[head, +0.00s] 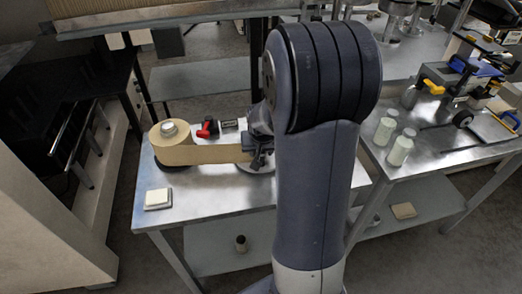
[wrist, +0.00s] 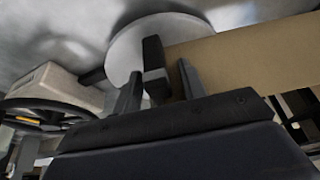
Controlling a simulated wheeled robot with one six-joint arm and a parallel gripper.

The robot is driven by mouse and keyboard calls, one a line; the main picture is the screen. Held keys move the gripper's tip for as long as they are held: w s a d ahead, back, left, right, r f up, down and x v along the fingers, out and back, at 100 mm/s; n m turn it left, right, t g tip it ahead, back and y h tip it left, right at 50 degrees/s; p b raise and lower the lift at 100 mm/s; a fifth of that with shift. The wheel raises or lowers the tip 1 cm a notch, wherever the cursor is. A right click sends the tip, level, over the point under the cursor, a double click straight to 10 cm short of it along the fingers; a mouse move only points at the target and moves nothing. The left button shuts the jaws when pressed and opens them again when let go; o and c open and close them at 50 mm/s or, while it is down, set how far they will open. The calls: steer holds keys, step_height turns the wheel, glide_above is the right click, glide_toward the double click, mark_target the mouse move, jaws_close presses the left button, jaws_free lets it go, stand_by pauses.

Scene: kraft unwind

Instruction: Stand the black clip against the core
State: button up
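My gripper (wrist: 159,72) is over the pale round disc (wrist: 125,45) at the right end of the kraft paper strip (wrist: 235,50). A black clip-like piece (wrist: 157,86) sits between my two fingers in the wrist view. A gap shows beside the right finger, so the fingers look open around it. In the head view my gripper (head: 262,153) is partly hidden by my arm. The kraft roll (head: 172,150) stands at the table's left, with a grey spindle top (head: 169,129) in its middle. I cannot make out a core at the disc.
A red and black tool (head: 208,129) lies behind the strip. A small pale block (head: 158,197) sits at the table's (head: 215,200) front left. The right bench (head: 440,150) holds pale bottles (head: 399,150) and a machine. The table's front is mostly clear.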

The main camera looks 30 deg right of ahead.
steer(key=v, duration=1.2)
steer(key=shift+r, duration=0.15)
steer(key=x, duration=1.2)
